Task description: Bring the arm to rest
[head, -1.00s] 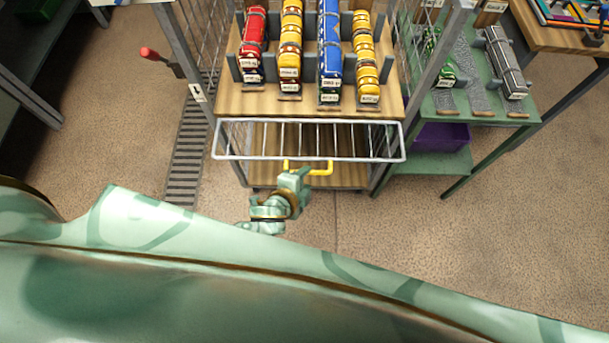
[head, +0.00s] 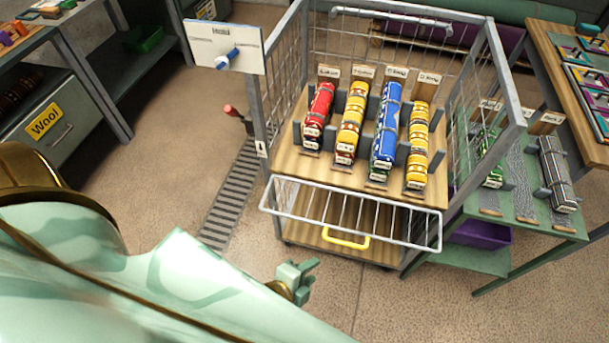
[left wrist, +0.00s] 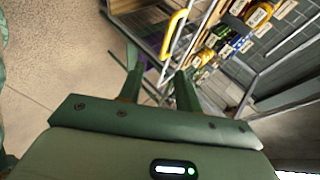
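My left gripper (head: 302,280) is out over the bare floor, in front and to the left of the cart. In the left wrist view its two green fingers (left wrist: 157,68) stand apart with nothing held between them. The yellow handle (head: 345,238) on the cart is apart from the fingers; it also shows in the left wrist view (left wrist: 174,33). My left forearm fills the lower left of the head view. My right gripper is in neither view.
The wire-sided cart (head: 290,165) carries several rolled rugs, with its wire front gate (head: 350,212) folded outward. A green table (head: 520,225) stands to its right, above a purple bin (head: 480,233). A floor grate (head: 230,200) runs left of it. The floor in front is clear.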

